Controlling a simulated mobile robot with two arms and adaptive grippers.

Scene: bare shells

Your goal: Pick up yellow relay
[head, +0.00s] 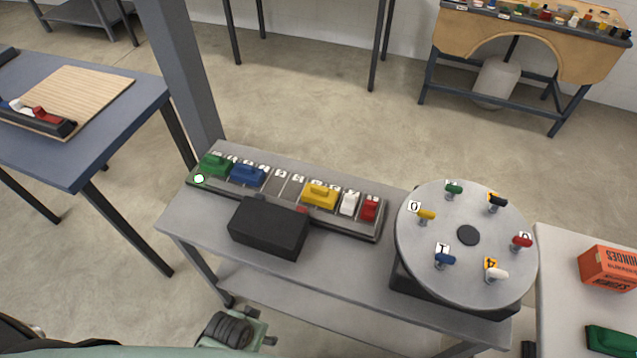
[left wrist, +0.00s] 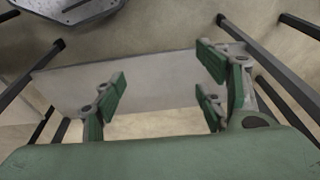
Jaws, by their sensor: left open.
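The yellow relay (head: 320,195) sits in the long rack (head: 287,215) on the grey bench, right of the middle. A gap with bare numbered slots lies to its left, and a white relay (head: 349,204) is close on its right. My left gripper shows at the bottom edge of the head view, partly cut off, in front of the bench and well apart from the yellow relay. In the left wrist view my left gripper (left wrist: 165,91) has its green-padded fingers spread wide with nothing between them. The relay does not show there. My right gripper is not in view.
The rack also holds green (head: 215,164), blue (head: 247,174) and red (head: 370,208) relays. A black box (head: 270,228) stands before it. A round turntable (head: 468,261) with several coloured levers is at right. A side table (head: 570,260) holds an orange box (head: 609,267).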

